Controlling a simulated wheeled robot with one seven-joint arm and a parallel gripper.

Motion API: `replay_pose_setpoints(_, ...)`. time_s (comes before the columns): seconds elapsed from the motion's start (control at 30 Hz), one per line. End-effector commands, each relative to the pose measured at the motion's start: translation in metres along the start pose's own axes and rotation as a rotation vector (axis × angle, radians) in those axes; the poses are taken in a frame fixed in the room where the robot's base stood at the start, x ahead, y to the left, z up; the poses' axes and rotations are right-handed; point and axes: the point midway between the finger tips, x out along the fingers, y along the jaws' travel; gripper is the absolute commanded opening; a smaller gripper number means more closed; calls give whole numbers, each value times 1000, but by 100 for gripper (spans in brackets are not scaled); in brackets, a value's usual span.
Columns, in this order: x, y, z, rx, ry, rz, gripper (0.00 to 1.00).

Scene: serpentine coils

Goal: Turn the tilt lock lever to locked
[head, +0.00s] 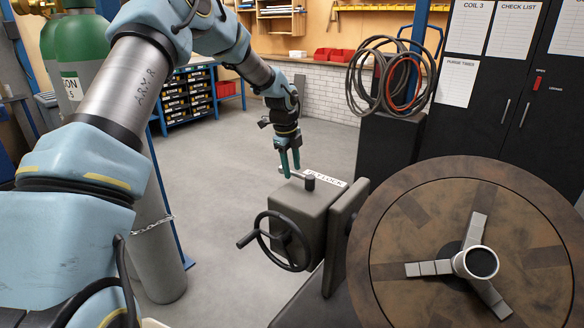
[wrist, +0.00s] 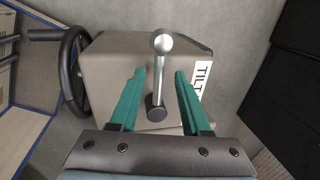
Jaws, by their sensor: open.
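The tilt lock lever (wrist: 160,66) is a silver rod with a round ball knob and a black pivot at its base. It is on top of a grey box (wrist: 104,72). In the wrist view, my gripper (wrist: 158,75) is open, with one green finger on each side of the rod and visible gaps on both sides. In the head view, my gripper (head: 290,172) points down at the far side of the grey box (head: 302,212), where the lever is mostly hidden behind the fingers.
A black handwheel (head: 284,241) sticks out from the box's near side. A large round brown table (head: 400,272) with a three-jaw chuck stands at right. Hoses hang over a dark cabinet (head: 385,150) behind. Green gas cylinders (head: 82,52) stand at left. Floor left of the box is clear.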

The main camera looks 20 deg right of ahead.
Motion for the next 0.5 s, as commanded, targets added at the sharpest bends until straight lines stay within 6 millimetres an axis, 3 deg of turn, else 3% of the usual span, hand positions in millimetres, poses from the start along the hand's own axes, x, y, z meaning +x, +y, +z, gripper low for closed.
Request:
replay_pose_setpoints(0.17,-21,-1,0,-1,-2,-5,47)
replay_pose_setpoints(0.5,-85,0,0,-1,-1,-4,47)
